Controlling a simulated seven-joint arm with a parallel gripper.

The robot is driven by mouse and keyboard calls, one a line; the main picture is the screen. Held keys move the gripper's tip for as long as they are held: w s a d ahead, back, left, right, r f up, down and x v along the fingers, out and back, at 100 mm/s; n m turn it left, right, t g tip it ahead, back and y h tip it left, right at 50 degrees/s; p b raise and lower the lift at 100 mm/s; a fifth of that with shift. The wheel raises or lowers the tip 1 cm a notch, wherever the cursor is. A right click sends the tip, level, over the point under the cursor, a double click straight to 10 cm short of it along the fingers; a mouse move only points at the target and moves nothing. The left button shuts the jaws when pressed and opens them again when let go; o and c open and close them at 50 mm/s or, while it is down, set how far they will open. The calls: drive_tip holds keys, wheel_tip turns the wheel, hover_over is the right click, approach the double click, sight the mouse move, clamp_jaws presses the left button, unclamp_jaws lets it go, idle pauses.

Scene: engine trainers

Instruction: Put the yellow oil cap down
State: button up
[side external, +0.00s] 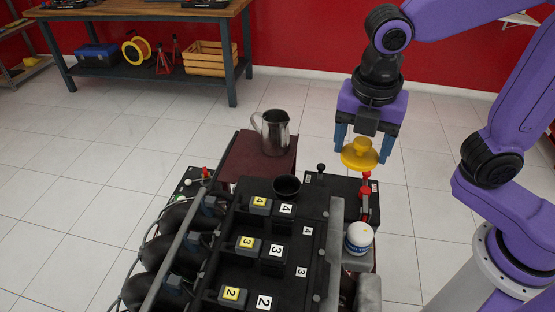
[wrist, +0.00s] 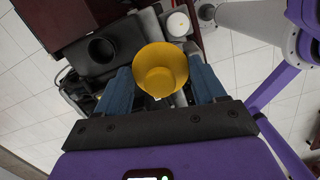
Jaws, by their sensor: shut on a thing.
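The yellow oil cap (side external: 360,155) is a round disc with a raised knob. My gripper (side external: 362,142) is shut on it and holds it up in the air, above the back right part of the engine. In the wrist view the cap (wrist: 160,68) sits between the blue fingers of my gripper (wrist: 160,88). The black oil filler neck (side external: 287,187) stands open on top of the engine (side external: 265,222), to the left of and below the cap. The round dark opening (wrist: 101,50) also shows left of the cap in the wrist view.
A metal jug (side external: 272,132) stands on a dark red surface (side external: 240,160) behind the filler neck. A white oil filter (side external: 358,238) is on the engine's right side. Red-capped battery terminals (side external: 366,192) lie below the cap. A workbench (side external: 150,12) stands at the back.

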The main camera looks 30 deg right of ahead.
drive_tip(key=w+a+f, duration=0.2)
drive_tip(key=w+f, duration=0.1)
drive_tip(key=w, duration=0.4)
hover_over(251, 170)
drive_tip(key=s, duration=0.1)
wheel_tip(251, 170, down, 14)
drive_tip(key=shift+r, duration=0.15)
drive_tip(key=shift+w+a+f, duration=0.2)
drive_tip(key=shift+w+f, duration=0.1)
drive_tip(key=shift+f, duration=0.1)
drive_tip(key=shift+w+f, duration=0.15)
drive_tip(key=shift+f, duration=1.5)
drive_tip(key=shift+f, duration=0.15)
